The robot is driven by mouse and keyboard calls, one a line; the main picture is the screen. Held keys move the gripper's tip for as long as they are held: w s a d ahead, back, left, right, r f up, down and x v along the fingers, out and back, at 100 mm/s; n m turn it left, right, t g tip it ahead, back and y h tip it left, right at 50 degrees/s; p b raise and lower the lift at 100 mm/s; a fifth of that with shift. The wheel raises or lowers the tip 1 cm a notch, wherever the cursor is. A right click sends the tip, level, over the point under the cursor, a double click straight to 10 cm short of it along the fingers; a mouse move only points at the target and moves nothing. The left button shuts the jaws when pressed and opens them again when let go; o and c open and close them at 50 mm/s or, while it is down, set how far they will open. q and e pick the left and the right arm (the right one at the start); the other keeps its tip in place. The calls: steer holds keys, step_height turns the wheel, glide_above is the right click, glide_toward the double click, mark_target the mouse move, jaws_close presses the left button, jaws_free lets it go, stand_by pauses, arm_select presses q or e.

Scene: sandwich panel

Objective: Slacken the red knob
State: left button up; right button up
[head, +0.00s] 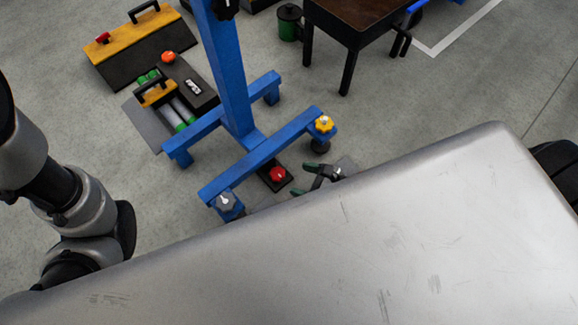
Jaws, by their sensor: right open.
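A red knob (278,174) sits on a small black base on the floor, beside the lower beam of the blue stand (262,162). My right gripper (304,180) is just right of this knob, with its two dark, green-marked fingers spread and pointing left. It looks empty and apart from the knob, though the exact gap is hard to judge from above. The rest of my right arm is hidden. My left arm (85,205) comes in from the left; its gripper is out of view.
A yellow knob (324,124) and a grey knob (225,201) are on the stand's beam ends. Another red knob (102,38) and an orange-red knob (168,57) are on units at upper left. A scratched grey surface (400,240) covers the lower view.

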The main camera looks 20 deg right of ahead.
steer(key=shift+p+v, duration=0.4)
steer(key=shift+v, duration=1.6)
